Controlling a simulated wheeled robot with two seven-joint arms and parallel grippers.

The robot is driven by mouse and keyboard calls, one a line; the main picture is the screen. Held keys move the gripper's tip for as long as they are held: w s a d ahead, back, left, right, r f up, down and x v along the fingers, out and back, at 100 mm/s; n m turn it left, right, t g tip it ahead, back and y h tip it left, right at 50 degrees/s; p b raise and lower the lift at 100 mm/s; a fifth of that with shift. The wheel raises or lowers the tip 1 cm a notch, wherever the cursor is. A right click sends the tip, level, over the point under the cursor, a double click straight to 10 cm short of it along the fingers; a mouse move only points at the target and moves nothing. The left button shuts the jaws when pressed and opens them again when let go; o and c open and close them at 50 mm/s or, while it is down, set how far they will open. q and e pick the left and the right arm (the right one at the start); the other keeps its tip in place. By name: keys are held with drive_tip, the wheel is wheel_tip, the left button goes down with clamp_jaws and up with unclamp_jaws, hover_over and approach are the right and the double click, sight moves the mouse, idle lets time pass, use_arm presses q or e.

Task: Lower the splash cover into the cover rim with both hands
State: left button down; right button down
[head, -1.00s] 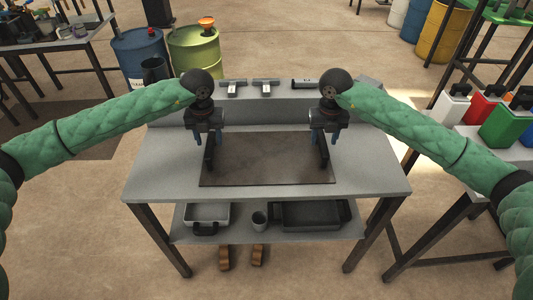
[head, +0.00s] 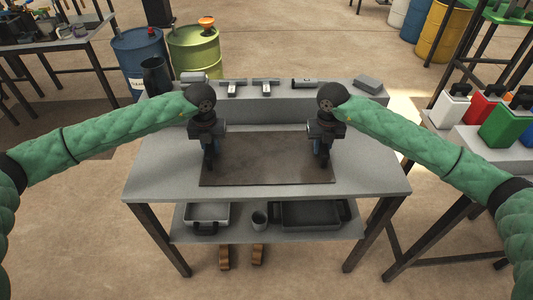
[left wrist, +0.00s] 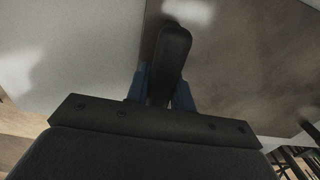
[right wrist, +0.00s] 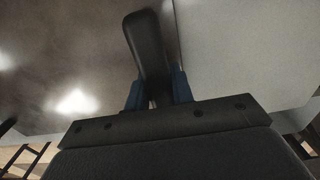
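The splash cover appears to be the dark brown flat panel (head: 266,165) lying on the grey table, with a black upright handle near its left and right edges. My left gripper (head: 211,160) is down at the left handle; in the left wrist view its blue fingers stand close against both sides of the black handle (left wrist: 172,55). My right gripper (head: 322,157) is likewise at the right handle; the right wrist view shows its fingers pressed on both sides of that handle (right wrist: 147,45). Both look shut on the handles. I cannot make out a separate cover rim.
The grey table (head: 375,180) is bare around the panel. A raised ledge at its back carries small metal parts (head: 265,87) and a grey block (head: 368,82). A lower shelf holds a tray (head: 310,215), a bin (head: 207,214) and a cup (head: 259,219). Drums (head: 194,50) stand behind left.

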use_arm(q)
drive_tip(key=shift+r, duration=0.25)
use_arm(e)
drive_tip(key=shift+r, duration=0.25)
